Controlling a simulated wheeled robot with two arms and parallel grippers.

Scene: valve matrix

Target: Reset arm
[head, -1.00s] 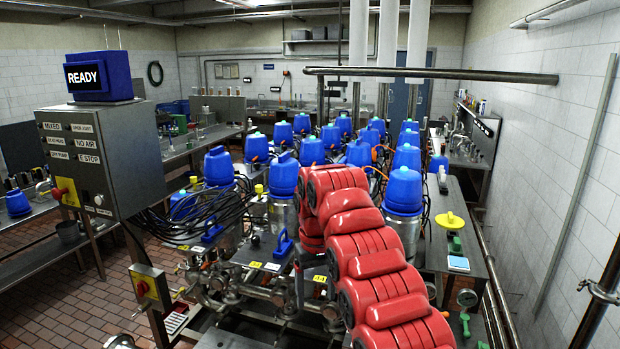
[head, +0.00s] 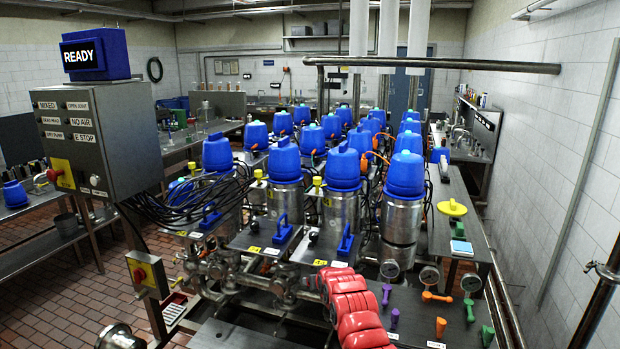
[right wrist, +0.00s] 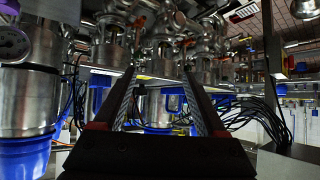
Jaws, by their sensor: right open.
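My red right arm (head: 352,312) comes up from the bottom of the head view, low in front of the valve rows. Its gripper is hidden there by the arm. In the right wrist view my right gripper (right wrist: 160,85) is open, its two fingers apart with nothing between them. That view shows the place upside down, with blue valve heads (right wrist: 25,155) and steel bodies (right wrist: 28,100) around the fingers. The blue-headed valves (head: 405,178) stand upright in rows in the head view. My left gripper is not in view.
A grey control box (head: 75,130) with a READY display (head: 84,53) stands at the left. Pipes (head: 235,268) run along the front of the valves. Coloured handles (head: 438,297) and gauges (head: 470,283) are at the front right. A horizontal rail (head: 440,64) crosses above.

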